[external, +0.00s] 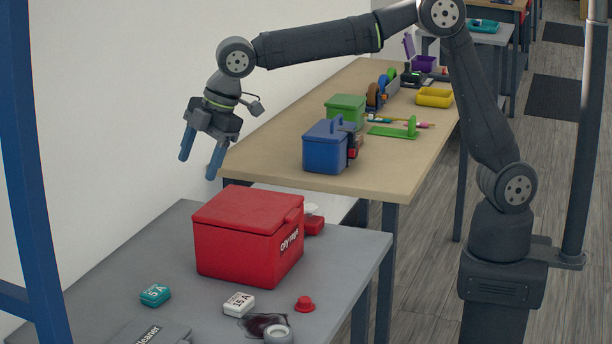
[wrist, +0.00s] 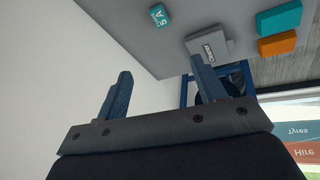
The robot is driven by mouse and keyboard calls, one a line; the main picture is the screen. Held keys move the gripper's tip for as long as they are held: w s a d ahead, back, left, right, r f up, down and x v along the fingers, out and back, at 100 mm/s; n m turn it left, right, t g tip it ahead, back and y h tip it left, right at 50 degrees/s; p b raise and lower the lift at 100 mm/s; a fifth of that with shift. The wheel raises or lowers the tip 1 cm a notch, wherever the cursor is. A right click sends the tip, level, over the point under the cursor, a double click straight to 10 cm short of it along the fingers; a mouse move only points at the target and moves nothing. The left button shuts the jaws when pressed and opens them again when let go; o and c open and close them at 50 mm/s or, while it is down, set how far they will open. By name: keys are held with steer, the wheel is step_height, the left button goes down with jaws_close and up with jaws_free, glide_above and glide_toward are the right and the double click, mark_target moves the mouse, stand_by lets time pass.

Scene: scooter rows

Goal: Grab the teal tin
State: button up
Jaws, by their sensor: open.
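A small teal tin marked "5 A" (external: 155,295) lies on the grey table, left of and in front of the red box. It also shows at the top of the wrist view (wrist: 160,15), beyond my fingers. My gripper (external: 200,163) hangs in the air above and behind the red box, well apart from the tin. Its two blue fingers are spread, with nothing between them, as the wrist view also shows (wrist: 160,68).
A large red lidded box (external: 243,240) stands on the grey table (external: 205,318). Near it are a white "15 A" tin (external: 239,304), a red knob (external: 305,304), a dark spill (external: 262,323) and a grey cleaner container (external: 150,333). A white wall borders the left.

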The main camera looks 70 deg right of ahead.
steer(key=w+a+f+m+g, duration=0.2)
steer(key=w+f+m, duration=0.3)
steer(key=m, duration=1)
steer(key=m+g, duration=0.1)
steer(key=m, duration=1.8)
glide_toward(155, 290)
step_height(155, 290, down, 4)
steer(key=shift+w+r, duration=0.1)
steer(key=shift+w, duration=0.05)
steer(key=shift+w+a+f, duration=0.1)
steer(key=shift+a+f, duration=0.2)
steer(key=shift+f, duration=0.55)
steer(key=shift+a+f, duration=0.3)
steer(key=shift+f, duration=0.55)
steer(key=shift+w+a+f, duration=0.1)
steer(key=shift+a+f, duration=0.2)
steer(key=shift+f, duration=0.55)
steer(key=c, duration=1.1)
